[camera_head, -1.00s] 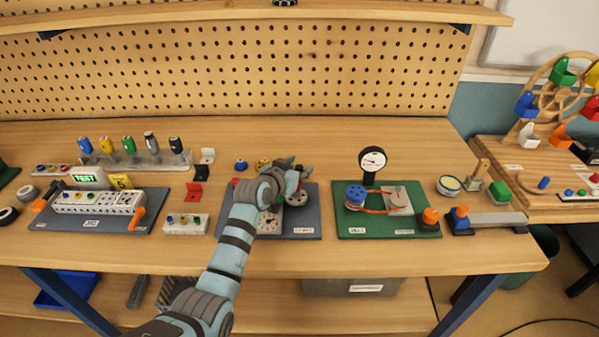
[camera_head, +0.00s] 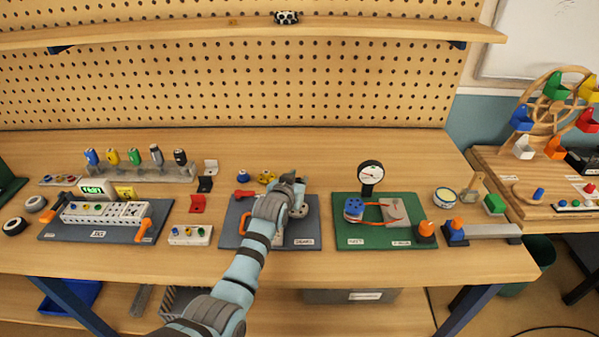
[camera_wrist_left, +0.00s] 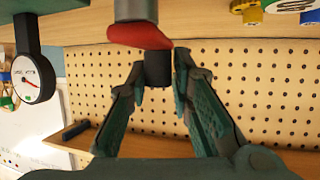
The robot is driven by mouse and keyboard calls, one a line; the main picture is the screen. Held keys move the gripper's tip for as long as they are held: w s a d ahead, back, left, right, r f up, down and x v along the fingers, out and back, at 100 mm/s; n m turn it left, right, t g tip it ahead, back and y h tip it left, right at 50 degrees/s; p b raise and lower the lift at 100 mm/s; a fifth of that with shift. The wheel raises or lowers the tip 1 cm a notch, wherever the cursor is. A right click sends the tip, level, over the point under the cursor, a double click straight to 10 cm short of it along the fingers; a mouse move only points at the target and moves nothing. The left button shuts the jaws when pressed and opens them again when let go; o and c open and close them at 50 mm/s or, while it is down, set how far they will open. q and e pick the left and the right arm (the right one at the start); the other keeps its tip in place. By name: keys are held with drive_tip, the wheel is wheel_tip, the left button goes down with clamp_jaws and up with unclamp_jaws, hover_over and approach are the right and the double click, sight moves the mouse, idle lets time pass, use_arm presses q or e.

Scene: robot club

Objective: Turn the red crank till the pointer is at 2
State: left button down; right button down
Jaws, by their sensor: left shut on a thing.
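The red crank (camera_wrist_left: 140,36) shows in the left wrist view as a red arm on a grey shaft, with a dark knob (camera_wrist_left: 157,68). My left gripper (camera_wrist_left: 158,85) is shut on that knob, one finger on each side. In the head view my left gripper (camera_head: 291,186) is over the back of the grey-blue board (camera_head: 230,236) labelled GEARS, and hides the held knob. My forearm covers most of the dial, so I cannot read the pointer. My right gripper is not in view.
A red piece (camera_head: 243,193) and yellow gears (camera_head: 267,177) are left of my gripper. A green board (camera_head: 352,236) with a round gauge (camera_head: 371,173) stands right. A small white button box (camera_head: 190,236) stands left.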

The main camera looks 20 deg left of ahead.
use_arm(q)
drive_tip(key=shift+a+n+y, duration=0.1)
drive_tip(key=shift+n+y, duration=0.3)
drive_tip(key=shift+y, duration=0.1)
drive_tip(key=shift+s+a+y+b, duration=0.1)
drive_tip(key=shift+a+y+b, duration=0.05)
drive_tip(key=shift+y+b, duration=0.2)
drive_tip(key=c, duration=1.5)
unclamp_jaws()
drive_tip(key=shift+n, duration=0.3)
drive_tip(key=shift+s, duration=0.1)
drive_tip(key=v, duration=0.7)
drive_tip(key=shift+s, duration=0.2)
